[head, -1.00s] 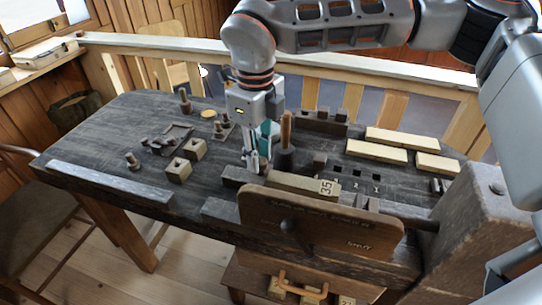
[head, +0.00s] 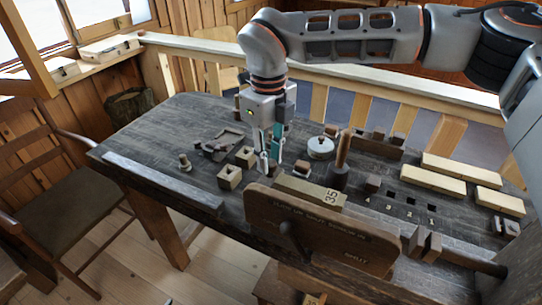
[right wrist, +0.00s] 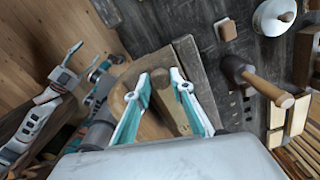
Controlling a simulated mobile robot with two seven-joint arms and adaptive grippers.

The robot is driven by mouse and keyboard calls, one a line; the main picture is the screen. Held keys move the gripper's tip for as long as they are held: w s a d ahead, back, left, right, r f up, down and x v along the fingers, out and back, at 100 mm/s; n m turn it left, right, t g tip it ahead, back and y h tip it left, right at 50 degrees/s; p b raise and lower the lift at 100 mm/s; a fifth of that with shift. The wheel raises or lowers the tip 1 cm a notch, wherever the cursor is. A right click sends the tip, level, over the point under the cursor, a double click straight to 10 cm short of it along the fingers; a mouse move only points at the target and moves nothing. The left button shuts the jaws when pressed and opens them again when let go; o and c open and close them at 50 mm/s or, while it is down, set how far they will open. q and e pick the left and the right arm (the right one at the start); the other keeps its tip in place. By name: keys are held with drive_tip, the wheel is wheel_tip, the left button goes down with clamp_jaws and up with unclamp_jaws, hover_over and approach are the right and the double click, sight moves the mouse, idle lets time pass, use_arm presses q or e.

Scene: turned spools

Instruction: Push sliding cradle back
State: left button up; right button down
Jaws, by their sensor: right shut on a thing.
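The sliding cradle shows in the head view as a brown board (head: 340,235) with rounded corners and a dark knob, along the bench's front edge. My right gripper (head: 268,166) points down at the cradle's left end. In the right wrist view its teal fingers (right wrist: 163,80) stand on either side of a wooden part of the cradle (right wrist: 168,112), shut on it. My left gripper (right wrist: 88,68) seems to show at the left of that view; its jaw is unclear.
A mallet (head: 340,165) stands upright close behind the bar, with a round white-topped pot (head: 320,147) behind it. Small hollow blocks (head: 230,178) stand left of my right gripper. Pale bars (head: 430,178) lie at the back right.

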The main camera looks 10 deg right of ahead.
drive_tip(key=shift+w+a+r, duration=0.15)
drive_tip(key=c, duration=2)
unclamp_jaws()
drive_tip(key=shift+o, duration=1.2)
drive_tip(key=shift+a, duration=0.15)
wheel_tip(320, 180, up, 12)
